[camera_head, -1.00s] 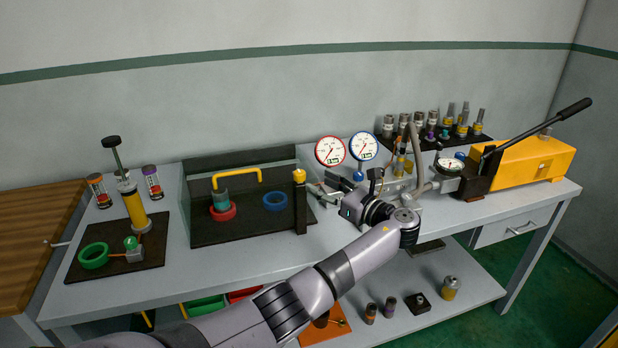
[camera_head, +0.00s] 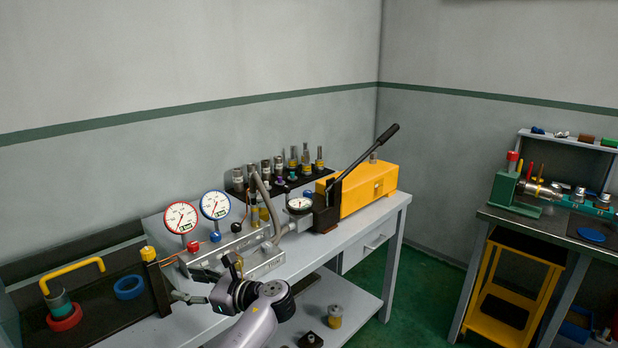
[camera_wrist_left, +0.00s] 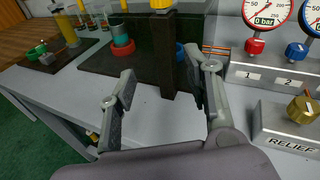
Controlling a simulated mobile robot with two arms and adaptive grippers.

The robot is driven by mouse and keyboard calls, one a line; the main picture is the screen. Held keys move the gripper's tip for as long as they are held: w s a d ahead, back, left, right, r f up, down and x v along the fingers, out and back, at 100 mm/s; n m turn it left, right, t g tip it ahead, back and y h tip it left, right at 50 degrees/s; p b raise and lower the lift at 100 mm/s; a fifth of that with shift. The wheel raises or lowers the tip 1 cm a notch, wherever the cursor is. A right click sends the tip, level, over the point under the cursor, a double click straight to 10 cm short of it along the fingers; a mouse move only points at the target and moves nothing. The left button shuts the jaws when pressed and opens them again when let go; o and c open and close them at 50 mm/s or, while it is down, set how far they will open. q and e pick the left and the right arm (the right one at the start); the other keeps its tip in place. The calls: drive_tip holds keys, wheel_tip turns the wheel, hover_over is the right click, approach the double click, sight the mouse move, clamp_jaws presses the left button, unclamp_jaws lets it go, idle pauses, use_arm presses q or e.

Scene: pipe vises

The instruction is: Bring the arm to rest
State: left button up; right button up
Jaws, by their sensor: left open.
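My left arm comes in from the bottom of the head view. Its gripper (camera_head: 205,284) is over the workbench in front of the black post and the manifold. In the left wrist view the two fingers (camera_wrist_left: 160,92) are spread apart with nothing between them. The black post with a yellow top (camera_wrist_left: 167,50) stands just beyond the fingers, and the bare grey bench top (camera_wrist_left: 155,120) shows between them. My right gripper is in neither view.
The valve manifold (camera_head: 235,245) with red (camera_head: 181,217) and blue (camera_head: 215,205) gauges stands close to the gripper. A yellow hand pump (camera_head: 365,188) with a raised lever is at the right bench end. A second bench (camera_head: 560,225) stands far right.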

use_arm(q)
drive_tip(key=s+d+f+n+g+h, duration=0.1)
drive_tip(key=s+d+f+n+h, duration=0.25)
drive_tip(key=s+f, duration=0.6)
drive_tip(key=s+d+f+n+h, duration=0.2)
drive_tip(key=s+f+n+h, duration=0.25)
drive_tip(key=s+f, duration=0.5)
drive_tip(key=s+d+r+n+h, duration=0.15)
drive_tip(key=s+n+h, duration=0.3)
drive_tip(key=s, duration=0.55)
drive_tip(key=s+d+n+h, duration=0.3)
drive_tip(key=s+n, duration=0.2)
drive_tip(key=s, duration=0.5)
wheel_tip(320, 180, down, 28)
drive_tip(key=s+g, duration=0.2)
drive_tip(key=s+a+f, duration=0.2)
drive_tip(key=s+f, duration=1.3)
drive_tip(key=shift+s+a+g, duration=0.35)
drive_tip(key=shift+a+g, duration=0.05)
